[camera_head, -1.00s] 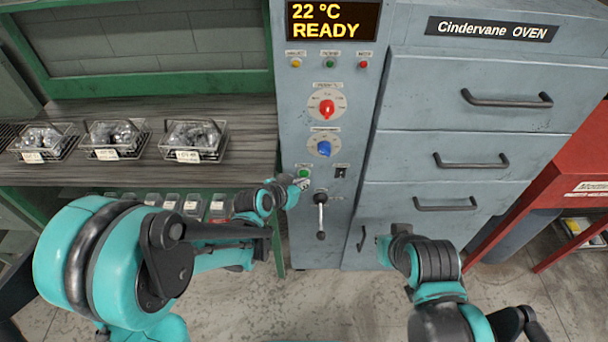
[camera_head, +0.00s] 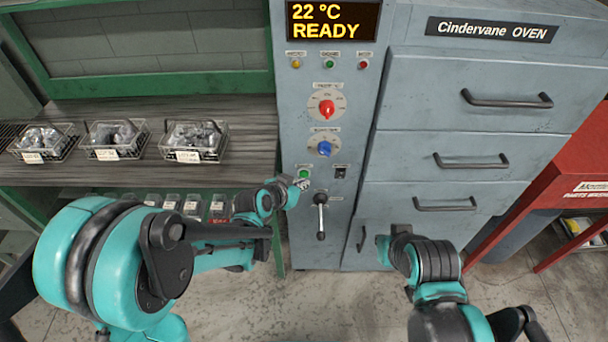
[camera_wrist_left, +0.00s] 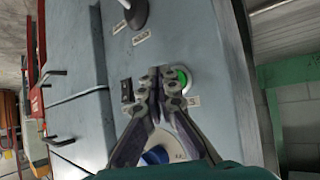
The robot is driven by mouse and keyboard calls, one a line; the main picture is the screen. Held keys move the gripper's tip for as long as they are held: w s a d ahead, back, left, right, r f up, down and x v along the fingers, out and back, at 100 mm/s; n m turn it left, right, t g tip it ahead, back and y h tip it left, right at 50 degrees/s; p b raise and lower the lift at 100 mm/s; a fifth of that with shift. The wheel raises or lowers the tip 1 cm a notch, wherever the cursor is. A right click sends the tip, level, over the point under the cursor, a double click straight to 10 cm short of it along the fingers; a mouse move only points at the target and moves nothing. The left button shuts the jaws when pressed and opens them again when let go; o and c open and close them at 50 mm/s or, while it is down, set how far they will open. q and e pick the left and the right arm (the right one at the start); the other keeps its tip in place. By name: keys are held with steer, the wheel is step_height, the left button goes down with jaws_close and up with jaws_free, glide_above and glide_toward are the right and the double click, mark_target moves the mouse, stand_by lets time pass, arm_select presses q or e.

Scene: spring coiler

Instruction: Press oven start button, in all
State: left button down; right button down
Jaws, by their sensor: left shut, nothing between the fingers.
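The oven's control panel (camera_head: 300,108) stands upright in the middle of the head view. Its display (camera_head: 333,20) reads 22 °C READY. The green start button (camera_head: 304,173) sits low on the panel, left of a black rocker switch (camera_head: 340,172). My left gripper (camera_head: 302,184) is shut and empty, its tips at the panel just below the button. In the left wrist view the fingertips (camera_wrist_left: 161,72) are together beside the green button (camera_wrist_left: 181,79), partly covering its edge; I cannot tell whether they touch it. My right arm shows at lower right, but its fingers cannot be made out.
A red knob (camera_head: 326,108) and a blue knob (camera_head: 324,149) sit above the button, and a lever (camera_head: 320,214) hangs below. Wire baskets (camera_head: 195,141) stand on the shelf at left. Oven drawers (camera_head: 470,128) and a red cabinet (camera_head: 574,170) are at right.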

arm_select(q)
steer(key=shift+w, duration=0.15)
steer(key=shift+w, duration=0.3)
steer(key=shift+w, duration=0.4)
stand_by(0.8)
steer(key=shift+s, duration=0.85)
steer(key=s, duration=0.5)
stand_by(0.4)
stand_by(0.6)
